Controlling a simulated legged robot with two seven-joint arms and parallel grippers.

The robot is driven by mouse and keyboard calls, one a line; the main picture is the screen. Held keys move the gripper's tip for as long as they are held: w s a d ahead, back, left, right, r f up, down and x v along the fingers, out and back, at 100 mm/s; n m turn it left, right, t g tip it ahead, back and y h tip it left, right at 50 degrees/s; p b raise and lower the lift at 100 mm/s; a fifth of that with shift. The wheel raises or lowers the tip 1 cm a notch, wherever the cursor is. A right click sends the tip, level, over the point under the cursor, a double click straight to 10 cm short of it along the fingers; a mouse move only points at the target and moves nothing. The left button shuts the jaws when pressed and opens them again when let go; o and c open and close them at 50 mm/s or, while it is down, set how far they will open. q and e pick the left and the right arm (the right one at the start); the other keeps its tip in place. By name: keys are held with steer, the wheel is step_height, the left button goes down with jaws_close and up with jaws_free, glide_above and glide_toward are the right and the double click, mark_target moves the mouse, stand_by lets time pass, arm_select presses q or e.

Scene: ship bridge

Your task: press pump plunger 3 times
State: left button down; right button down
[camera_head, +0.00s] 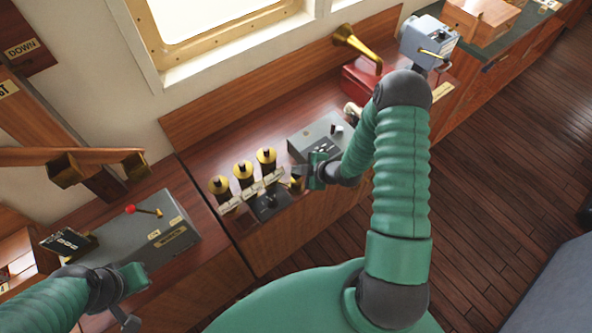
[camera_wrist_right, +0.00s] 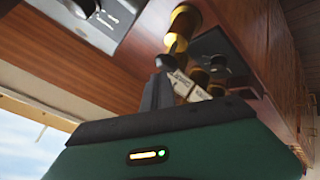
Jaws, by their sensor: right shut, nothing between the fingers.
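A small brass cylinder (camera_head: 296,184), which looks like the pump, stands on the wooden console beside the tips of my right gripper (camera_head: 299,171) in the head view. Much of it is hidden there. The fingers are together and empty. I cannot tell whether they touch the knob. My left gripper (camera_head: 130,296) is low at the left, over the grey box's front edge; its fingers are unclear.
Several brass-topped cylinders (camera_head: 243,170) with pale tags stand left of my right gripper, beside a black panel (camera_head: 268,203). A grey box (camera_head: 322,134) sits just behind it. A grey lever box (camera_head: 165,238) is at the left, a brass horn (camera_head: 356,45) at the back.

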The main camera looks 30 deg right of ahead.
steer(key=shift+d+r+p, duration=0.25)
steer(key=shift+r+p, duration=0.05)
steer(key=shift+r, duration=0.25)
step_height(320, 180, up, 5)
steer(key=p, duration=0.4)
steer(key=shift+r, duration=0.1)
steer(key=shift+a, duration=0.1)
stand_by(0.4)
